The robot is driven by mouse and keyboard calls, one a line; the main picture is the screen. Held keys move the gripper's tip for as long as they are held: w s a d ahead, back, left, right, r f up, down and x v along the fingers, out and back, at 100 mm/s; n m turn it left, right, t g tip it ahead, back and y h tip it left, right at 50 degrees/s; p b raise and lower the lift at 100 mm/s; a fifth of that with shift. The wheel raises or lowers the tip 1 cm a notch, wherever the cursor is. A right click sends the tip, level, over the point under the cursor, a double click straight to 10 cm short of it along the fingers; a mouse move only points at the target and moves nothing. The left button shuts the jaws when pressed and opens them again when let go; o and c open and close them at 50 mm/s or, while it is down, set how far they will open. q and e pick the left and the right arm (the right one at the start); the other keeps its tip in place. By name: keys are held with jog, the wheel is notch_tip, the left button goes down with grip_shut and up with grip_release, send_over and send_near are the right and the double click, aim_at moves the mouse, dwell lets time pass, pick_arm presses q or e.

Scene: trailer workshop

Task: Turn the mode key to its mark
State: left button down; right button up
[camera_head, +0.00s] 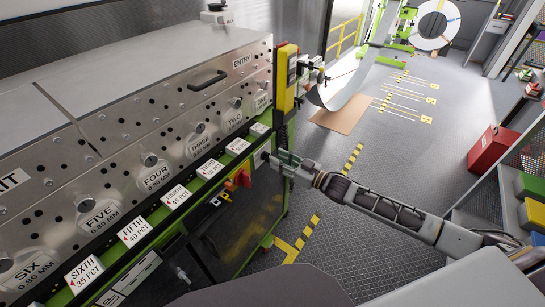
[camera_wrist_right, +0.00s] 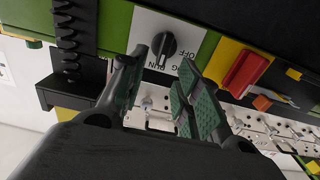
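The mode key is a black rotary knob (camera_wrist_right: 164,45) on a white plate (camera_wrist_right: 190,33) in the right wrist view. Its plate sits on a green strip and carries upside-down lettering, with RUN legible and another word partly hidden by a finger. My right gripper (camera_wrist_right: 158,88) is open, with its green-padded fingers apart below the knob in that view and nothing between them. The knob looks free of the fingers. In the head view my right gripper (camera_head: 283,160) is at the machine's front right corner, and the key cannot be made out there. My left gripper is not in view.
A red switch (camera_wrist_right: 246,72) on a yellow plate is right of the key; it also shows in the head view (camera_head: 244,178). A yellow pendant box (camera_head: 286,78) hangs above the gripper. A red cabinet (camera_head: 490,150) stands right; the floor between is clear.

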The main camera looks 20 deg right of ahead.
aim_at(266, 157)
jog(key=shift+x, duration=1.7)
jog(key=shift+c, duration=0.5)
grip_shut()
